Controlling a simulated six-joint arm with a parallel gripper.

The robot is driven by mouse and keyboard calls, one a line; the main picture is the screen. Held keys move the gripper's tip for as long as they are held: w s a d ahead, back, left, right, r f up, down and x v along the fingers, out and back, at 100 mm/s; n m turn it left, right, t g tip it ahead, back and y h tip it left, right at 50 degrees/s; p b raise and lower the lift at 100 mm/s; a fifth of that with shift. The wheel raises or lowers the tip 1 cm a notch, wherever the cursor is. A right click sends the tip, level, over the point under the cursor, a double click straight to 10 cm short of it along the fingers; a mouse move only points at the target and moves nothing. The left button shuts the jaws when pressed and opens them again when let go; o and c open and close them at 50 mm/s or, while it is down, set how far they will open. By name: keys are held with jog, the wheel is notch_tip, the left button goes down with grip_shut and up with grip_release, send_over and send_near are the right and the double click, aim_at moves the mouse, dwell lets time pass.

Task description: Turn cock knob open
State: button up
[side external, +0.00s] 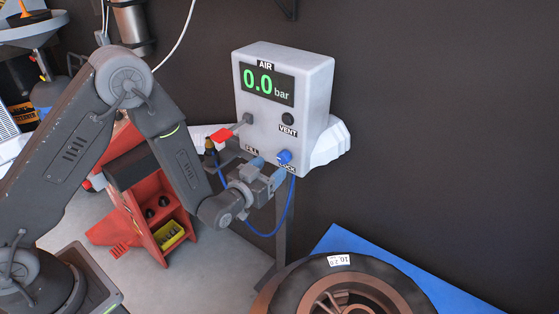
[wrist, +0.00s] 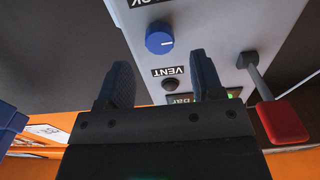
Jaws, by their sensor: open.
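The blue cock knob (side external: 284,156) sticks out low on the right of the grey air panel (side external: 313,88). In the wrist view the same round knob (wrist: 159,39) shows a short white mark on its face, with a partly cut-off label beside it. My gripper (side external: 269,170) is open and empty, just in front of and slightly below-left of the knob. In the wrist view my two blue finger pads (wrist: 162,72) stand apart, and the knob appears beyond their tips, in line with the gap. I see no contact with it.
The panel has a 0.0 bar display (side external: 266,85), a dark vent button (side external: 288,118) and a red-ended lever (side external: 222,137) close to my gripper. A blue hose (side external: 288,215) loops below. A wheel (side external: 345,287) lies lower right; a red tool holder (side external: 150,205) stands left.

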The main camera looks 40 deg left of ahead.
aim_at(281, 159)
jog(key=shift+w, duration=2.35)
jog(key=c, duration=0.9)
